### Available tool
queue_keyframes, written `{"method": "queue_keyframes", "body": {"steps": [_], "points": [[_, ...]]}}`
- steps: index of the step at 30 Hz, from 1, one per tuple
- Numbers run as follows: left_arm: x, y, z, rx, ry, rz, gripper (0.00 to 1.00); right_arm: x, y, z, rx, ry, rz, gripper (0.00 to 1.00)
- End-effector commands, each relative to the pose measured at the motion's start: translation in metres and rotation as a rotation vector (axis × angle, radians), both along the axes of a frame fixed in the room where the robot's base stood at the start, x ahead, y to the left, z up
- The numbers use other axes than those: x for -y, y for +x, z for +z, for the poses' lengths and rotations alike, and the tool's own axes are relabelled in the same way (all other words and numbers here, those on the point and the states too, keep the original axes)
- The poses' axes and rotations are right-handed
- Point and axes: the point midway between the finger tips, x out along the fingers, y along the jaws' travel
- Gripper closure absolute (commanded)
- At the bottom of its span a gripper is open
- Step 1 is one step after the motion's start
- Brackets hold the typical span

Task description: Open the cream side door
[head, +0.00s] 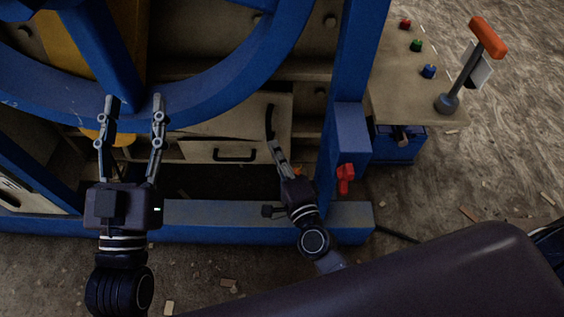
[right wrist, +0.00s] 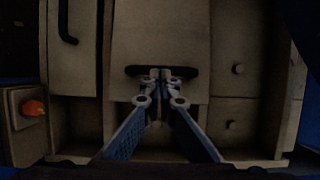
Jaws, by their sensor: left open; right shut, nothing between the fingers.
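The cream side door (head: 232,122) is a flat panel low in the blue machine frame, with a black upright handle (head: 270,122) near its right edge. In the right wrist view the door (right wrist: 160,35) shows with that handle (right wrist: 136,71) lying crosswise. My right gripper (head: 274,146) is shut and empty, its tips at the lower end of the handle in the head view. In the right wrist view its fingertips (right wrist: 160,76) overlap the handle's middle; I cannot tell if they touch. My left gripper (head: 132,100) is open and empty in front of the big blue wheel's rim.
The blue wheel (head: 235,80) overhangs the door's upper left. A cream drawer front (head: 200,152) with a black handle sits below the door. A blue beam (head: 240,213), a blue post (head: 352,50) and a red valve (head: 345,178) stand close by. A lever console (head: 400,75) is at right.

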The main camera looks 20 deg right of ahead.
Motion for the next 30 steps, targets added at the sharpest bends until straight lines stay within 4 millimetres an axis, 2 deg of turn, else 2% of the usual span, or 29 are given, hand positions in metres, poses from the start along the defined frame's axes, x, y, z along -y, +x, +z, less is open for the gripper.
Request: {"method": "queue_keyframes", "body": {"steps": [6,30], "points": [[0.0001,-0.0026,0.0058,0.029,-0.008,-0.001,0.54,-0.0017,0.0136,-0.0001,0.000,0.000,0.001,1.00],[0.0006,-0.0013,0.0039,0.018,-0.005,-0.001,0.54,-0.0021,0.0111,0.0002,0.000,0.000,-0.006,1.00]]}}
